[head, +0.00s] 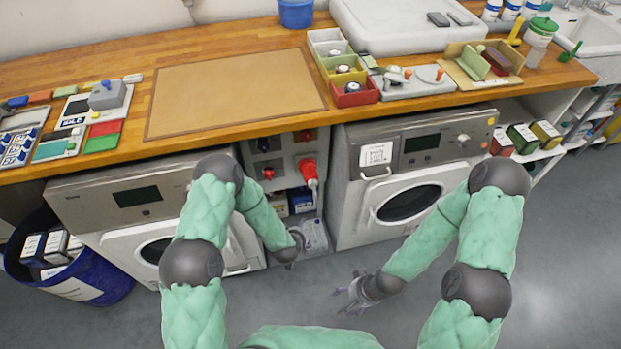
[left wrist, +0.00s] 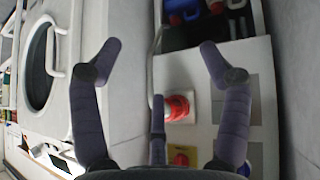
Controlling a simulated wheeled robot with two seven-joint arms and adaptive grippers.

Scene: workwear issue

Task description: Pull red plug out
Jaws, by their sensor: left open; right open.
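A large red plug (head: 308,170) sits in a light socket panel (head: 298,152) between the two machines under the counter. In the left wrist view the red plug (left wrist: 178,107) shows on a white plate, right of centre, with a grey cable (left wrist: 153,75) beside it. My left gripper (head: 290,263) is open below the panel in the head view. In its wrist view the open fingers (left wrist: 158,50) are spread with nothing between the tips, and the plug lies behind them, apart. My right gripper (head: 350,300) is open and empty over the floor.
Two front-loading machines (head: 130,205) (head: 375,220) flank the panel. Smaller red connectors (head: 268,174) (head: 306,136) are close to the plug. Boxes (head: 300,200) stand below the panel. A blue bin (head: 100,285) is at left. The wooden counter (head: 270,38) overhangs; the floor in front is clear.

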